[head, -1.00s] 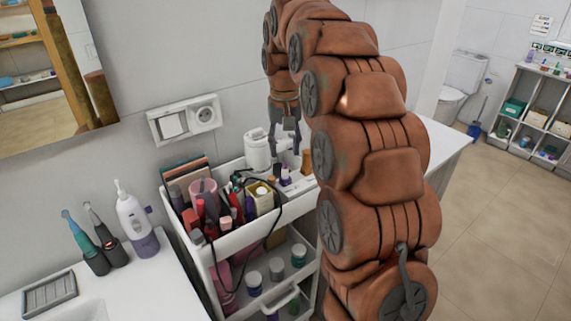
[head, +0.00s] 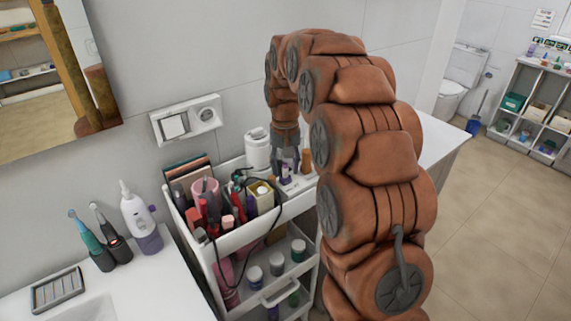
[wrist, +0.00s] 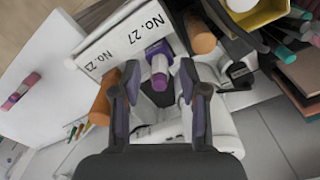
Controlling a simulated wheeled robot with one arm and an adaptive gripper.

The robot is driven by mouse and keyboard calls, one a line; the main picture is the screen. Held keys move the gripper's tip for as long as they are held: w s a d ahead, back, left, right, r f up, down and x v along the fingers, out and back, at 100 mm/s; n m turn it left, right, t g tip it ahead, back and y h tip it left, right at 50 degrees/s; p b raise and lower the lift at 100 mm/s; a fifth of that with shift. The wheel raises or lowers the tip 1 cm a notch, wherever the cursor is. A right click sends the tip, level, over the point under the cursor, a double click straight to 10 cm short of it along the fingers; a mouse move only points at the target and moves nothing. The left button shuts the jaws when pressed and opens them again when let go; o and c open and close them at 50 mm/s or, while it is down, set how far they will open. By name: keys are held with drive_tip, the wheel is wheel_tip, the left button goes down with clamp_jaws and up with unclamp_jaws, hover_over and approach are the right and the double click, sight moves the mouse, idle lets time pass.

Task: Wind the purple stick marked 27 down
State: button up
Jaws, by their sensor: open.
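The purple stick (wrist: 159,68) stands in a white holder (wrist: 118,42) printed "No. 27" in the wrist view. It shows a darker purple part and a paler lilac end facing the camera. My gripper (wrist: 158,84) is open, with one fingertip on each side of the stick in that view. I see gaps between the fingertips and the stick, and cannot tell how far above it they are. In the head view my gripper (head: 288,163) is low over the cart's top tray, and its fingers largely hide the stick.
Orange-brown cylinders (wrist: 201,38) stand close on both sides of the stick. A white canister (head: 258,150) is left of my gripper. The cart (head: 262,238) is crowded with cosmetics and a looping black cable. The wall is close behind.

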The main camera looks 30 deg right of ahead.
drive_tip(key=shift+f, duration=0.35)
clamp_jaws()
idle(0.3)
